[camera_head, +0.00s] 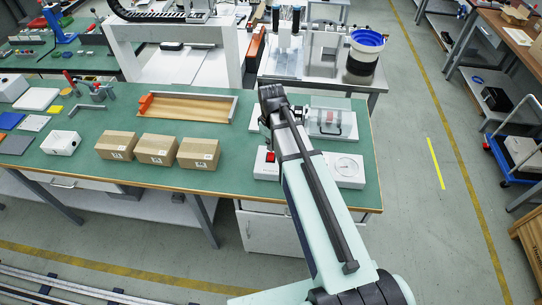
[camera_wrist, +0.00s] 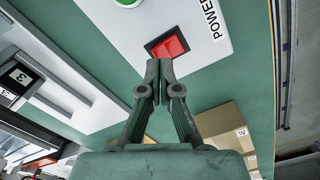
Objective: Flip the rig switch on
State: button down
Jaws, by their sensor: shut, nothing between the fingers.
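The rig switch is a red rocker (camera_wrist: 170,46) in a dark frame on a white panel (camera_wrist: 205,52) marked POWER in the wrist view. In the head view the red switch (camera_head: 270,157) shows on a white box just left of my arm. My gripper (camera_wrist: 159,68) is shut and empty. Its fingertips are at the lower edge of the switch in the wrist view; I cannot tell whether they touch it. Which way the rocker is tipped is unclear. In the head view my arm hides the gripper. A green round button (camera_wrist: 127,3) is on the same panel.
A clear-covered cylinder unit (camera_head: 332,121) and a dial box (camera_head: 346,168) stand right of my arm on the green bench. Several cardboard boxes (camera_head: 156,149) stand to the left, with a wooden tray (camera_head: 187,108) behind them. Bare bench lies between boxes and rig.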

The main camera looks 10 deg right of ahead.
aim_at(271, 153)
jog(key=shift+f+b, duration=0.55)
jog(key=shift+f, duration=0.7)
dwell(1.2)
jog(key=shift+r, duration=0.1)
jog(key=shift+r+p, duration=2.55)
jog(key=shift+r, duration=0.9)
jog(key=shift+f, duration=0.1)
